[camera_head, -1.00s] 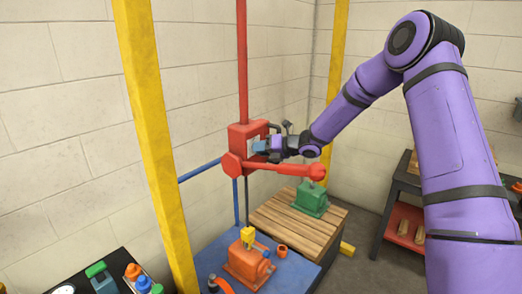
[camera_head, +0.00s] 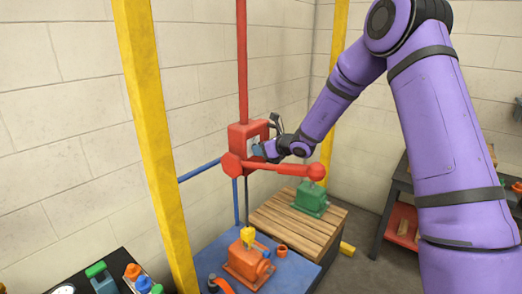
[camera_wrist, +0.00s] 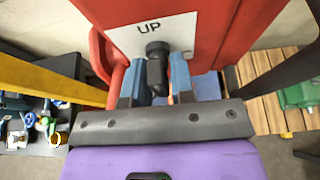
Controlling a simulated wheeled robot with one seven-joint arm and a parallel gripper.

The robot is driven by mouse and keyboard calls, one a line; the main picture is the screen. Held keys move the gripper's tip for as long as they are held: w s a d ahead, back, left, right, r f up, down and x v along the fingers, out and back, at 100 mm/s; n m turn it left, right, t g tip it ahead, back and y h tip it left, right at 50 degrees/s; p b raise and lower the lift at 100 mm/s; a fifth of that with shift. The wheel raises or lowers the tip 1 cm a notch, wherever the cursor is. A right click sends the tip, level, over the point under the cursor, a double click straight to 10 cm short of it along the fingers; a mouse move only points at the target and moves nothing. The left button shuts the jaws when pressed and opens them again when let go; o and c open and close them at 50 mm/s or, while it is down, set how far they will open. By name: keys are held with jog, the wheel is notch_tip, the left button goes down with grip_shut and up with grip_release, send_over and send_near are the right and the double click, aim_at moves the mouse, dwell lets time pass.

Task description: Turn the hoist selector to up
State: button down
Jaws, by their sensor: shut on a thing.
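The hoist selector (camera_wrist: 157,52) is a dark handle with a rounded end, in front of a white label plate (camera_wrist: 118,38) on the red hoist box (camera_head: 238,136). In the wrist view its rounded end lies just below and right of the word UP. Other lettering on the plate is mostly hidden behind my fingers. My gripper (camera_wrist: 157,82), with blue fingertips, is shut on the selector, one finger on each side. In the head view my gripper (camera_head: 262,150) is at the right face of the box and hides the selector.
A red bar with a ball end (camera_head: 317,171) sticks out just below my wrist. A yellow post (camera_head: 155,130) stands left, another (camera_head: 335,60) behind my arm. Below are an orange motor (camera_head: 247,265) on a blue surface and a green motor (camera_head: 311,200) on wooden slats (camera_head: 285,225).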

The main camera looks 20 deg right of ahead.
dwell(0.4)
jog(key=c, duration=1.1)
grip_release()
jog(key=shift+c, duration=0.2)
jog(key=v, duration=1)
jog(key=shift+s+d, duration=0.15)
jog(key=shift+s, duration=0.2)
jog(key=shift+r, duration=0.15)
